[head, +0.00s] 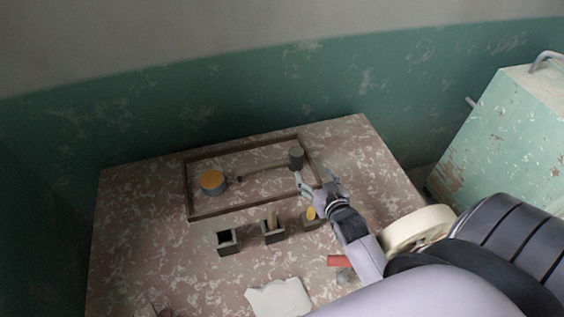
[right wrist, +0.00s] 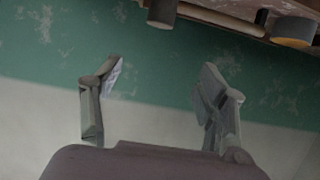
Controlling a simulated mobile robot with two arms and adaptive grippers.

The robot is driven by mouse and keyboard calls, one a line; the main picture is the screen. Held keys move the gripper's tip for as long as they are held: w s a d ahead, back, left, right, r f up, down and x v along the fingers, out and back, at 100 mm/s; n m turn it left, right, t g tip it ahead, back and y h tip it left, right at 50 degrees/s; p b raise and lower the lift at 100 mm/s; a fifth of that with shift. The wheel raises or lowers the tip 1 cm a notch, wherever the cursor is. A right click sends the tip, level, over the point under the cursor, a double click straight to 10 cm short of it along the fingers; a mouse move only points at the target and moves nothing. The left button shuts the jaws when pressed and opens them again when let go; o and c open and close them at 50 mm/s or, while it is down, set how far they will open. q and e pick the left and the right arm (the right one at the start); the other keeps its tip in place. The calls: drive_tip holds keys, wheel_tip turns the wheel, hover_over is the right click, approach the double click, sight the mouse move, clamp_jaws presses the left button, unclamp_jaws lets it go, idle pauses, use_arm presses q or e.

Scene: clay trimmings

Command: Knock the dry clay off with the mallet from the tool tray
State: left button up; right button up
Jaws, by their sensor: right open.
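The mallet lies in the wooden tool tray (head: 224,210). Its dark round head (head: 296,158) is at the tray's right end, and its thin handle (head: 262,168) points left. My right gripper (head: 317,182) is open and empty at the tray's right edge, just in front of the mallet head and apart from it. In the right wrist view the open fingers (right wrist: 162,68) have nothing between them, and the mallet head (right wrist: 162,12) shows at the top edge. I cannot make out dry clay for certain. My left gripper is not in view.
A grey round tin with an orange top (head: 212,182) stands in the tray's left part. Small dark boxes (head: 228,243) stand in front of the tray. A pale slab (head: 279,298) and a red-handled tool (head: 339,261) lie nearer. A chipped green cabinet (head: 495,135) stands right.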

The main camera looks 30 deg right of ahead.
wheel_tip(320, 180, down, 2)
drive_tip(key=b, duration=0.1)
approach(297, 151)
drive_tip(key=x, duration=0.4)
drive_tip(key=shift+w+a+f+p, duration=0.1)
drive_tip(key=shift+w+f+p, duration=0.15)
drive_tip(key=shift+w+p, duration=0.1)
drive_tip(key=shift+w+f, duration=0.1)
drive_tip(key=shift+w, duration=0.55)
drive_tip(key=x, duration=0.4)
drive_tip(key=shift+d+f, duration=0.25)
drive_tip(key=shift+d, duration=0.05)
drive_tip(key=shift+c, duration=0.2)
drive_tip(key=c, duration=1.5)
drive_tip(key=shift+r, duration=0.15)
drive_tip(key=shift+c, duration=0.2)
